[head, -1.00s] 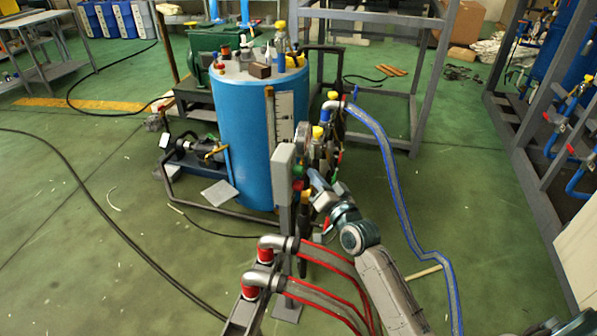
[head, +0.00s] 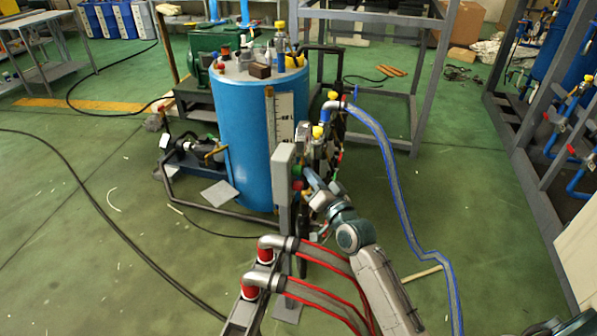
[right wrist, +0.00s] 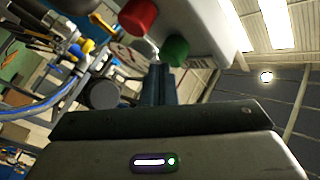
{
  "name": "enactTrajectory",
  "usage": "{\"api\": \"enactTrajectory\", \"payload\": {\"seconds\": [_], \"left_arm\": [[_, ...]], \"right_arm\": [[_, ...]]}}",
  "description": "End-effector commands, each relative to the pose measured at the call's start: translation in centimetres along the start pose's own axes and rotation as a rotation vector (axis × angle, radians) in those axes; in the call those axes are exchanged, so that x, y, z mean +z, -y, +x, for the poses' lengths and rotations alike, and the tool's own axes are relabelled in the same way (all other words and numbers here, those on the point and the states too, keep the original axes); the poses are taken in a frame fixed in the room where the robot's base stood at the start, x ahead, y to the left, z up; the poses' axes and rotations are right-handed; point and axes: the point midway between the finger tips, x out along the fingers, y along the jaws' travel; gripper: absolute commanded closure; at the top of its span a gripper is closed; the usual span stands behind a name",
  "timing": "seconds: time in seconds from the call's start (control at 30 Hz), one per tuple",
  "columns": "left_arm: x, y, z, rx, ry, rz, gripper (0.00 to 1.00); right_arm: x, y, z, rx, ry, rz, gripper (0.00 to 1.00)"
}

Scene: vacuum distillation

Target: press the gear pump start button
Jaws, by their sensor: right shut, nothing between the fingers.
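The grey control box (head: 284,180) stands on a post in front of the blue tank. Its button face points right, and a green button (head: 297,170) and a red button (head: 298,185) show at its edge. My right gripper (head: 308,178) is shut and empty, its tips close to this face. In the right wrist view the shut fingers (right wrist: 157,75) point at the box, with the tips just below the green button (right wrist: 175,51). The red button (right wrist: 137,16) is up and to the left. I cannot tell whether the tips touch the green button. My left gripper is out of view.
The blue tank (head: 246,135) stands behind the box. Valves and yellow-capped fittings (head: 318,132) crowd the space right behind my right gripper. A blue-edged hose (head: 392,180) runs down on the right. Red-striped hoses (head: 322,258) lie below. Open green floor is at left.

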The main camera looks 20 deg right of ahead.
Motion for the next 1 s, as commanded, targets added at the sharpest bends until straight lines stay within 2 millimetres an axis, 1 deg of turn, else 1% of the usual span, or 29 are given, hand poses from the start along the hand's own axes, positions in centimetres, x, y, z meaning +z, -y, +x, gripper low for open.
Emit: {"api": "enactTrajectory", "payload": {"seconds": [0.43, 0.77, 1.0], "left_arm": [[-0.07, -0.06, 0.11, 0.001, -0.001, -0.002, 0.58], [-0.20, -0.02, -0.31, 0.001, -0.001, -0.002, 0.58], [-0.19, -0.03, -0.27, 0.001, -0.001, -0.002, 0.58]], "right_arm": [[0.14, 0.18, 0.25, 0.000, 0.000, 0.000, 1.00], [-0.51, -0.42, -0.63, 0.000, -0.001, 0.000, 1.00], [-0.50, -0.48, -0.67, 0.000, -0.001, 0.001, 1.00]]}}
